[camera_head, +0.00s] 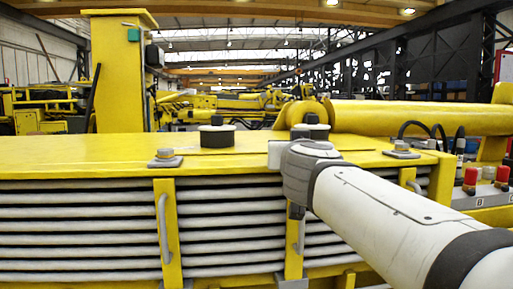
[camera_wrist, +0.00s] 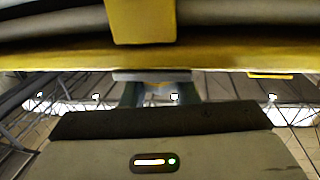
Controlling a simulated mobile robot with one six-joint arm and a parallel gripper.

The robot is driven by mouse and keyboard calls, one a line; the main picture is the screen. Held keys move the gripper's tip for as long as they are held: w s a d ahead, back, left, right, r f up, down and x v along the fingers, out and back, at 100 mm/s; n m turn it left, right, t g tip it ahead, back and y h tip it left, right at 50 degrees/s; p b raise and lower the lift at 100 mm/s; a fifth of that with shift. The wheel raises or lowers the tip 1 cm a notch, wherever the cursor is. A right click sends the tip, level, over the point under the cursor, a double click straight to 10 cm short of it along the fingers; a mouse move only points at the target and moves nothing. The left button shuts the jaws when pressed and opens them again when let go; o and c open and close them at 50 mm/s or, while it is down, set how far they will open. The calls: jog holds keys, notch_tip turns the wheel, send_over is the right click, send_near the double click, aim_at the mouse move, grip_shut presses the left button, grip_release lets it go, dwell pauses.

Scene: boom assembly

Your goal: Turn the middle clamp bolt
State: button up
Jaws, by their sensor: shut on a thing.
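The middle clamp bolt (camera_wrist: 157,90) shows in the wrist view between the two dark fingers of my gripper (camera_wrist: 159,94), with its grey clamp plate (camera_wrist: 150,76) beyond. My gripper is shut on it; how far it has turned cannot be told. In the head view my wrist covers the middle bolt and the fingers. Two similar clamp bolts stay in sight on the yellow top, a left one (camera_head: 166,154) and a right one (camera_head: 401,147), each on a grey plate.
The yellow top beam (camera_head: 80,152) lies over grey slatted layers (camera_head: 80,228). A black-topped cylinder (camera_head: 217,134) stands behind the bolts, and a yellow post (camera_head: 118,75) rises at the left. Red-capped fittings (camera_head: 470,178) and hoses are at the right.

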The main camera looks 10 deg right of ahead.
jog(key=h+p, duration=0.1)
jog(key=m+h+p, duration=0.1)
jog(key=m+g+h+p, duration=0.1)
jog(key=shift+a+r+p, duration=0.25)
jog(key=shift+r+p, duration=0.1)
jog(key=shift+o, duration=0.2)
jog(key=m+g+h+p, duration=0.1)
jog(key=m+h+p, duration=0.1)
jog(key=h, duration=0.1)
jog(key=shift+w+p, duration=0.1)
jog(key=shift+p, duration=0.2)
jog(key=m+g+h+p, duration=0.5)
jog(key=shift+f+g+h, duration=0.1)
jog(key=shift+g+h, duration=0.3)
jog(key=shift+c, duration=0.2)
jog(key=o, duration=1)
jog(key=shift+d+f, duration=0.1)
jog(key=shift+a+f, duration=0.1)
jog(key=shift+a, duration=0.1)
jog(key=b+v, duration=0.2)
jog(key=v, duration=0.5)
jog(key=shift+s+a, duration=0.2)
jog(key=shift+a, duration=0.05)
